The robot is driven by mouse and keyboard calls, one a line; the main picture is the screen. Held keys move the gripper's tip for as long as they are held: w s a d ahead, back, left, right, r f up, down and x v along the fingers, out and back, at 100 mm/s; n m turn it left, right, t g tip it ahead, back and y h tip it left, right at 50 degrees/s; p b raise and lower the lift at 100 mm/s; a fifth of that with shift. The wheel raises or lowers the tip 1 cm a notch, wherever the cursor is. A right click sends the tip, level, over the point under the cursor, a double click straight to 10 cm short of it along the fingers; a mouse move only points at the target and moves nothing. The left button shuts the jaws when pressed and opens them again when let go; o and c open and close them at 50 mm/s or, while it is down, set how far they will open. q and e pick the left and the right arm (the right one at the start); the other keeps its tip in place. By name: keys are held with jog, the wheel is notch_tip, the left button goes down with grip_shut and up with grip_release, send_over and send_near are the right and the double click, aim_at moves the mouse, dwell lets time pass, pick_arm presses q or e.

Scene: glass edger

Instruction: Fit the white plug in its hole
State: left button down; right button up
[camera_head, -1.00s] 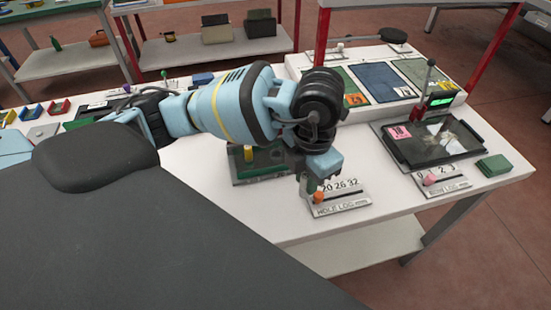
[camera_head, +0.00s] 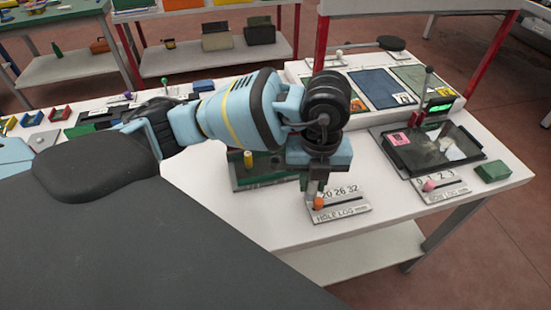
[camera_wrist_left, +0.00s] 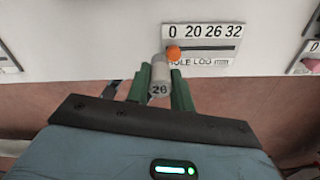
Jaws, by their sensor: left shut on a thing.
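My left gripper (camera_head: 314,186) points down over the hole log plate (camera_head: 350,208) near the table's front edge. In the left wrist view its green fingers (camera_wrist_left: 160,85) are shut on a pale grey-white cylinder marked 26 (camera_wrist_left: 160,76), which I take for the white plug. The far end of the plug lies close to the orange knob (camera_wrist_left: 173,53) of the hole log; I cannot tell whether they touch. In the head view the plug is mostly hidden by the gripper. No hole for it can be made out. My right gripper is not in view.
A green block with a yellow peg (camera_head: 248,158) stands behind the gripper. The edge log (camera_head: 443,189) with a pink knob, a dark glass-topped tray (camera_head: 432,148) and a green box (camera_head: 493,171) are to the right. Coloured panels (camera_head: 380,82) lie behind. The white tabletop between is clear.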

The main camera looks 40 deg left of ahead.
pick_arm(q)
jog(key=w+a, duration=0.2)
jog(key=a, duration=0.2)
jog(key=w+a, duration=0.2)
jog(key=a, duration=0.2)
jog(key=w+a+f, duration=0.1)
jog(key=w+a, duration=0.1)
jog(key=a, duration=0.3)
jog(key=shift+f, duration=0.1)
jog(key=f, duration=0.3)
jog(key=shift+w+a, duration=0.15)
jog(key=shift+a, duration=0.15)
jog(key=shift+f, duration=0.3)
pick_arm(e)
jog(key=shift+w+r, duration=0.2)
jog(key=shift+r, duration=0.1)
pick_arm(q)
jog(key=shift+f, duration=0.15)
jog(key=c, duration=1.2)
grip_release()
jog(key=shift+c, duration=0.2)
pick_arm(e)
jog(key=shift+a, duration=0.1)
pick_arm(q)
notch_tip(320, 180, up, 12)
jog(key=shift+p, duration=0.45)
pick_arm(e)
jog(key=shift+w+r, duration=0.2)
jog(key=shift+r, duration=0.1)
